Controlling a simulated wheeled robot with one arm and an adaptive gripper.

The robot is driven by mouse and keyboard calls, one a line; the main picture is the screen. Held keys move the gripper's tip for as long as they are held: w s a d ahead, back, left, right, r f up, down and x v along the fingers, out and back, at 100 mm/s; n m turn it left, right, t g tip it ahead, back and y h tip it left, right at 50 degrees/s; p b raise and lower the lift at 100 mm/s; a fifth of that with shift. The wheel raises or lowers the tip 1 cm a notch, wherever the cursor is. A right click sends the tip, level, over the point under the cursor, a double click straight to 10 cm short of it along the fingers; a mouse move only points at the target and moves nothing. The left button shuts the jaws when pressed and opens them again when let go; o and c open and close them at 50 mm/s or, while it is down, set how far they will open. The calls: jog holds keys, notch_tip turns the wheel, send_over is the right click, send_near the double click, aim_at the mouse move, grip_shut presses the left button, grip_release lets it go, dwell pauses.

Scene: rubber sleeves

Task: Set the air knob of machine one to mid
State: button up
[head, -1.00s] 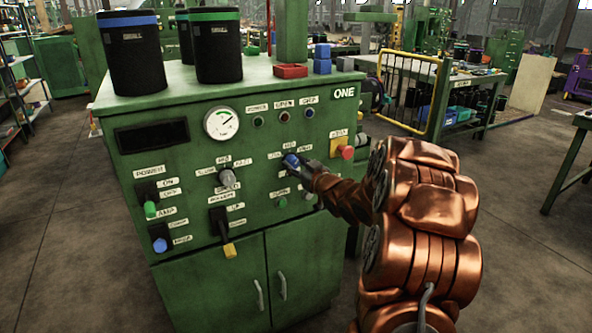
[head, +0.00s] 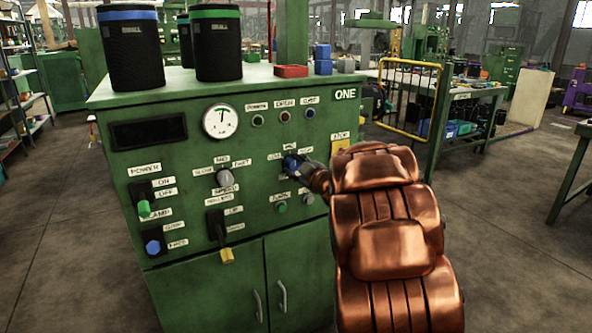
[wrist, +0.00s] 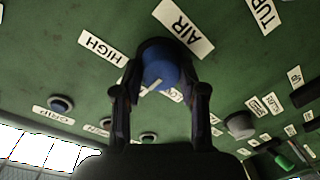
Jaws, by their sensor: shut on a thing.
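Machine one (head: 240,110) is a green cabinet with "ONE" at its upper right. Its blue air knob (head: 291,163) is on the right half of the panel, and my gripper (head: 303,170) is on it. In the wrist view, my gripper (wrist: 160,88) has its two dark fingers closed around the blue air knob (wrist: 160,62). A white mark on the knob points toward the lower left of that view. The AIR label (wrist: 184,27) and HIGH label (wrist: 103,48) are readable; the fingers partly cover others. The gauge (head: 220,121) shows its needle roughly upright.
A grey speed knob (head: 224,177), a yellow-tipped lever (head: 226,255) and green buttons lie near on the panel. My arm hides the stop button below its yellow plate (head: 341,145). Sleeves (head: 218,43) stand on top.

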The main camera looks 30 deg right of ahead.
jog(key=shift+r, duration=0.1)
dwell(0.3)
jog(key=o, duration=1.2)
jog(key=shift+c, duration=0.2)
jog(key=shift+s, duration=0.1)
jog(key=s, duration=1.1)
jog(key=shift+s+a+r, duration=0.15)
jog(key=shift+s+r, duration=0.15)
jog(key=shift+s, duration=0.1)
